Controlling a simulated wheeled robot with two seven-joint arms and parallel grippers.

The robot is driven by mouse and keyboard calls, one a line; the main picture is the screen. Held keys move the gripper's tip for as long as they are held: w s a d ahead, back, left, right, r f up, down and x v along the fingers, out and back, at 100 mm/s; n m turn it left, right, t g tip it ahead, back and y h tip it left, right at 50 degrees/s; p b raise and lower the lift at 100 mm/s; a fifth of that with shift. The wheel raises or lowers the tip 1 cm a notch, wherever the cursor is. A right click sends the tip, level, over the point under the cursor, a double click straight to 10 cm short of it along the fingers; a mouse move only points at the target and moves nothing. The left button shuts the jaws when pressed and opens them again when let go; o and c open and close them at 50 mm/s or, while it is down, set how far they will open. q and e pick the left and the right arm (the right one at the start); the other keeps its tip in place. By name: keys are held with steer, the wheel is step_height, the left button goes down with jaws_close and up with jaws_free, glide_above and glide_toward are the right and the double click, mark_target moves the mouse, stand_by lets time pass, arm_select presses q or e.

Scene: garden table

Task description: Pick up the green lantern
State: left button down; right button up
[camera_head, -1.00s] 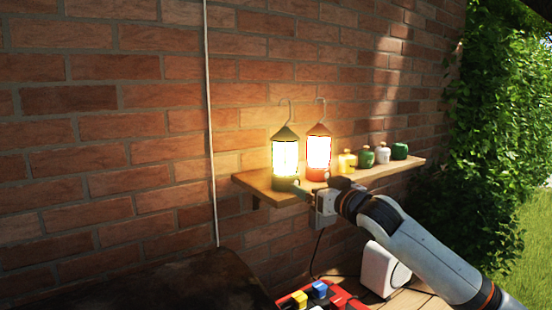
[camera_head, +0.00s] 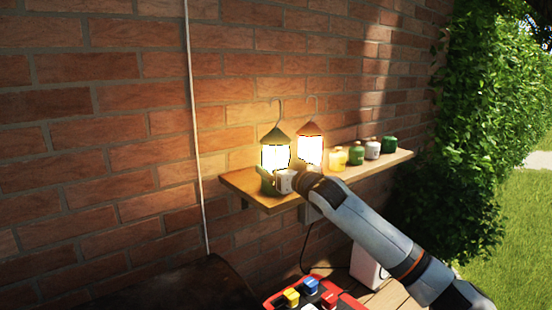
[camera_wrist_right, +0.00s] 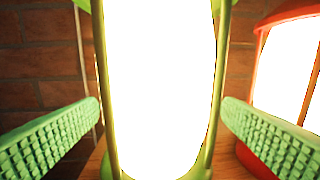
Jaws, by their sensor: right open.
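The green lantern (camera_head: 276,136) is lit and stands upright on the wooden shelf (camera_head: 239,181), left of a lit red lantern (camera_head: 311,129). My right gripper (camera_head: 275,182) is at the lower part of the green lantern. In the right wrist view, the glowing green lantern (camera_wrist_right: 158,90) stands between the two green ridged fingers of my right gripper (camera_wrist_right: 160,110). They are open, with a gap visible on each side. The red lantern (camera_wrist_right: 288,75) shows beyond the right finger. The green lantern's base is partly hidden by my gripper. My left gripper is not in view.
A yellow jar (camera_head: 337,159), a green jar (camera_head: 356,155) and other small jars stand to the right on the shelf. The brick wall (camera_head: 110,120) is close behind. Below are a red tray (camera_head: 350,302) with blocks and a white box (camera_head: 367,266).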

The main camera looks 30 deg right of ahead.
steer(key=shift+w+a+r+p, duration=0.1)
steer(key=shift+w+r+p, duration=0.15)
steer(key=shift+w, duration=0.4)
steer(key=shift+w+r+p, duration=0.15)
steer(key=shift+w+p, duration=0.15)
steer(key=shift+w, duration=0.3)
steer(key=shift+w+f, duration=0.3)
steer(key=shift+w, duration=0.25)
steer(key=shift+s, duration=0.15)
steer(key=c, duration=1.2)
steer(key=shift+r, duration=0.1)
steer(key=shift+c, duration=0.8)
steer(key=shift+r, duration=0.1)
